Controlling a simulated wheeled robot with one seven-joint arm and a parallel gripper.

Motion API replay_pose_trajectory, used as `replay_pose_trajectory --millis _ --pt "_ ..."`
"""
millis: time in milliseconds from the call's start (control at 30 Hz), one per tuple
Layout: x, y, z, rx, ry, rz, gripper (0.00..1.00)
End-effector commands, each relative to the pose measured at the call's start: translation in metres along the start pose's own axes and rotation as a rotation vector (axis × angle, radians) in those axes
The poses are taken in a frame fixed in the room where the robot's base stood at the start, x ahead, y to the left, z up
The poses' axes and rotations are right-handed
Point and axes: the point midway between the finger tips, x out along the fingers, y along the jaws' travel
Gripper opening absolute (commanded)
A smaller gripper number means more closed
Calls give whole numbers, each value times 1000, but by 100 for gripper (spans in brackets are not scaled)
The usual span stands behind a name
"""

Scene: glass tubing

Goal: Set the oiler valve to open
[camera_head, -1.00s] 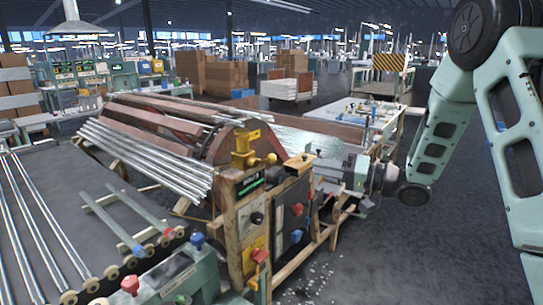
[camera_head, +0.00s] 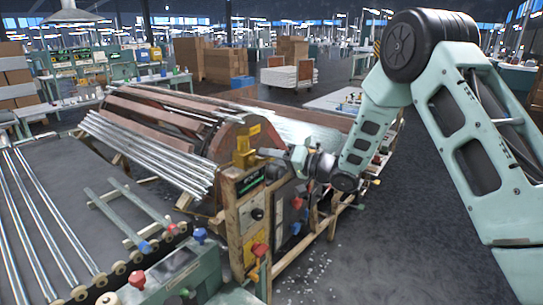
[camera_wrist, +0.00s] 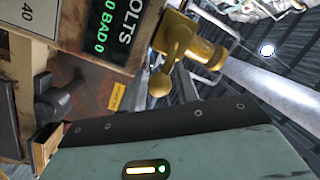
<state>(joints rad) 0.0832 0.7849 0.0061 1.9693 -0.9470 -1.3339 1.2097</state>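The brass-yellow oiler valve (camera_head: 243,152) stands on top of the wooden control post at the machine's near end. The wrist view shows its body (camera_wrist: 205,52) and a lever with a ball knob (camera_wrist: 160,84) up close. The lever's ball lies toward my gripper's dark edge, with a small gap seen between them. My gripper (camera_head: 272,153) is just right of the valve in the head view and hides the valve's right side there. Its teal housing fills the bottom of the wrist view.
The control post bears a green-lit display (camera_head: 250,184), also in the wrist view (camera_wrist: 113,30), and knobs including a red one (camera_head: 259,249). Steel tubes (camera_head: 150,155) lie left of the post. A teal console (camera_head: 178,270) stands in front. Open floor (camera_head: 400,250) is at right.

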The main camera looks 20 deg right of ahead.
Motion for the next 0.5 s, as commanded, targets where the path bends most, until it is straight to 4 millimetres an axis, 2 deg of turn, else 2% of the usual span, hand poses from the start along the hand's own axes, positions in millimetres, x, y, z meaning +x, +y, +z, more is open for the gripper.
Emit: replay_pose_trajectory --millis 133,167,233,267,500 --pt "0 0 0 0 0 0 31" --pt "0 0 0 0 0 0 25" --pt "0 0 0 0 0 0 6" --pt "0 0 0 0 0 0 1" --pt "-1 0 0 -10 -1 2 1"
